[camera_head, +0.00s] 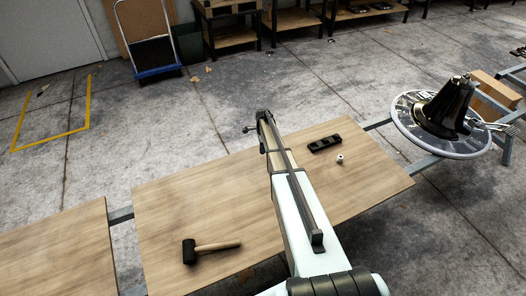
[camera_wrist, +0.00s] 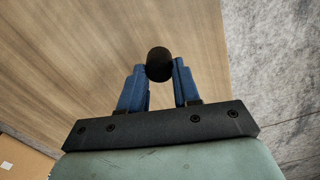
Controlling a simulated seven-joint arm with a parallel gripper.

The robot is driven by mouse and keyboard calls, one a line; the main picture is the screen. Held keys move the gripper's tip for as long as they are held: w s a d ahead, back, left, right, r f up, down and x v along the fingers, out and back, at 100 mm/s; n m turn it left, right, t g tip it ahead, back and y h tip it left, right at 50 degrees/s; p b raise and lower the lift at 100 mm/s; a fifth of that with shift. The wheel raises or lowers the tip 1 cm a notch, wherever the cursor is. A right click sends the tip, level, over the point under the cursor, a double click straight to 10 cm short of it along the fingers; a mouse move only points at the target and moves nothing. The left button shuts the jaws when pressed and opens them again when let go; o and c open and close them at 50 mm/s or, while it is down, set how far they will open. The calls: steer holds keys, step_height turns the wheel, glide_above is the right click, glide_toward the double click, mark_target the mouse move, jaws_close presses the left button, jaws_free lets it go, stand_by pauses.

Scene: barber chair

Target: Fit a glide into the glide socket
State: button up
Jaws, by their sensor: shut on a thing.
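In the wrist view my gripper (camera_wrist: 159,72) is shut on a small dark rounded thing, which looks like a glide (camera_wrist: 159,62). It sits between the blue fingertips, with wooden board behind it. In the head view my arm reaches over the board, and the fingers and held glide cannot be made out clearly. A black tray (camera_head: 325,144) with several hollows lies right of my arm. A small pale piece with a dark centre (camera_head: 340,159) lies beside it, perhaps another glide. I cannot pick out the glide socket in either view.
A mallet (camera_head: 211,249) lies on the wooden board (camera_head: 165,215), left of my arm. A round base with a black cone (camera_head: 445,108) stands at the right on grey rails. A cardboard box (camera_head: 495,92) is behind it. The board's left part is mostly clear.

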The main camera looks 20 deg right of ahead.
step_height(320, 180, up, 5)
steer(key=shift+r, duration=0.1)
steer(key=s+d+r+m, duration=0.1)
steer(key=s+d+m, duration=0.15)
steer(key=d, duration=1.15)
steer(key=s+d+r+m, duration=0.1)
steer(key=s+d, duration=0.3)
steer(key=d, duration=1.1)
steer(key=n, duration=0.3)
glide_above(314, 147)
steer(key=shift+s+f, duration=0.15)
steer(key=shift+f, duration=4.85)
steer(key=shift+f, duration=0.1)
steer(key=o, duration=1)
step_height(314, 147, up, 12)
steer(key=shift+r, duration=0.1)
steer(key=shift+n, duration=0.25)
